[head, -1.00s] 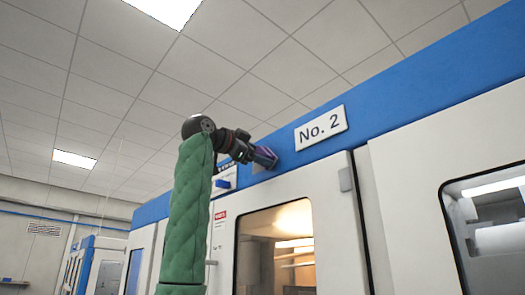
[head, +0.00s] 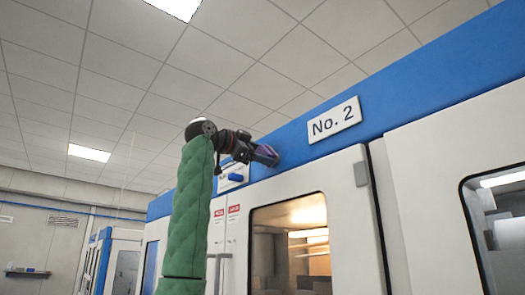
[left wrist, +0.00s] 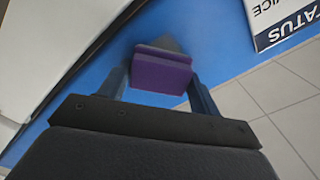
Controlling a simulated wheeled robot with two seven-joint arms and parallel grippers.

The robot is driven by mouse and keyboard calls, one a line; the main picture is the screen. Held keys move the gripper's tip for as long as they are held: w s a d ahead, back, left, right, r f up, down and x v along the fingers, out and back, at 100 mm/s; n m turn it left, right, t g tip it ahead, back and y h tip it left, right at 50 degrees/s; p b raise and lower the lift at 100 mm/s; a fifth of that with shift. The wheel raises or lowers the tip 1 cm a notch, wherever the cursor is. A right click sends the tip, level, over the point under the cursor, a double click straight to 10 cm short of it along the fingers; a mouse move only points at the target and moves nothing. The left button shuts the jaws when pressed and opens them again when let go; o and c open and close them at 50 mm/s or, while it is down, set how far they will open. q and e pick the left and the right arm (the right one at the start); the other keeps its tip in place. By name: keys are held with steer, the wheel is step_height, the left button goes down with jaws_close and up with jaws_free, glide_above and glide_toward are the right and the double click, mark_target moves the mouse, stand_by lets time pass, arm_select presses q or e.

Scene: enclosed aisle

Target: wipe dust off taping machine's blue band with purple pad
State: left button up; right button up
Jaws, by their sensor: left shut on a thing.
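In the left wrist view the pad sits between the two fingers, in front of the blue band (left wrist: 218,50). A grey patch (left wrist: 172,42) shows just beyond the pad's edge; I cannot tell if it is dust or part of the pad. Whether the pad touches the band is unclear. My right gripper is out of view.
A status sign (left wrist: 280,20) shows in the left wrist view. Below the band are white doors and a lit window (head: 290,240). The ceiling (head: 260,60) is well above the arm.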

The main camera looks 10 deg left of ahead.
arm_select(q)
steer(key=shift+w+a, duration=0.1)
steer(key=w+a+p, duration=0.1)
steer(key=w+a, duration=0.1)
steer(key=shift+a+p, duration=0.35)
steer(key=shift+d, duration=0.1)
steer(key=shift+s+d+b, duration=0.4)
steer(key=shift+s+d, duration=0.45)
steer(key=shift+d, duration=0.25)
steer(key=shift+s+d+b, duration=0.35)
steer(key=shift+s+d, duration=0.55)
steer(key=shift+d, duration=0.2)
steer(key=shift+s+d+b, duration=0.4)
steer(key=shift+s+d, duration=0.45)
steer(key=shift+d, duration=0.25)
steer(key=shift+s+d+b, duration=0.25)
steer(key=shift+s+d, duration=0.65)
steer(key=shift+d, duration=0.25)
steer(key=shift+s+d+b, duration=0.25)
steer(key=shift+s+d, duration=0.6)
steer(key=shift+d, duration=0.3)
steer(key=shift+s, duration=0.15)
